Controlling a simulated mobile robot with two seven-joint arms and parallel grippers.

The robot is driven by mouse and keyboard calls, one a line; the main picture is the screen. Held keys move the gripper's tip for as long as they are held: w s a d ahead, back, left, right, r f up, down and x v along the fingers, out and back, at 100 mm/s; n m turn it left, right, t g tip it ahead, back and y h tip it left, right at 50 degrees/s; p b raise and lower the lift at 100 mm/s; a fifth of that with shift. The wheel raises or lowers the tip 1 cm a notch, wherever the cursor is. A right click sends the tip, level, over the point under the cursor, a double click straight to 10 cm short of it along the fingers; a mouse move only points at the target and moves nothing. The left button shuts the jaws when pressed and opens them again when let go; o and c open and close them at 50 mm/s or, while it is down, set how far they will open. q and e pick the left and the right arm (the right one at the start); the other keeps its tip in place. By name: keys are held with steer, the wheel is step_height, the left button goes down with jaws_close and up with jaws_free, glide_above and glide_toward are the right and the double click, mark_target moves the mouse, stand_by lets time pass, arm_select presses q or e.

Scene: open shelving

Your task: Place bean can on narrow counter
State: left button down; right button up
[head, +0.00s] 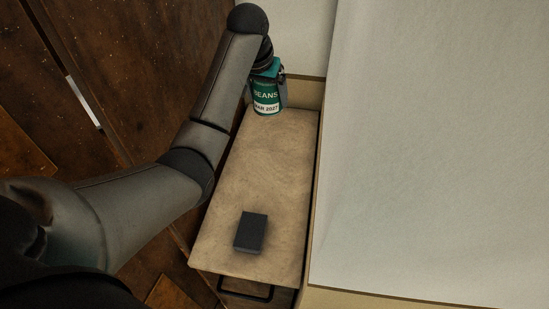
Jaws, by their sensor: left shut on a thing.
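The bean can (266,103) is green with a white lower label reading "BEANS". It is upright at the far end of the narrow counter (260,160), a tan, long, narrow top. My left gripper (267,88) is shut on the can, with its fingers around the can's sides. The gripper hides part of the can's upper body. I cannot tell whether the can's base touches the counter. My right gripper is not in view.
A dark rectangular block (251,232) lies near the counter's front end. A large white surface (430,150) borders the counter on the right. A dark handle (245,291) shows below the front edge. The counter's middle is clear.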

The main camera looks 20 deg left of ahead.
arm_select(q)
steer(key=shift+w+f, duration=0.15)
step_height(320, 180, down, 15)
steer(key=shift+r+b, duration=0.15)
steer(key=shift+b, duration=1)
steer(key=shift+f+b, duration=0.6)
steer(key=shift+f, duration=1.75)
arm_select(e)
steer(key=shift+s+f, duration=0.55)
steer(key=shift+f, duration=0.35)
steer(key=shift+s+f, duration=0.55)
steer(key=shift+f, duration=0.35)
arm_select(q)
steer(key=shift+f, duration=0.15)
jaws_free()
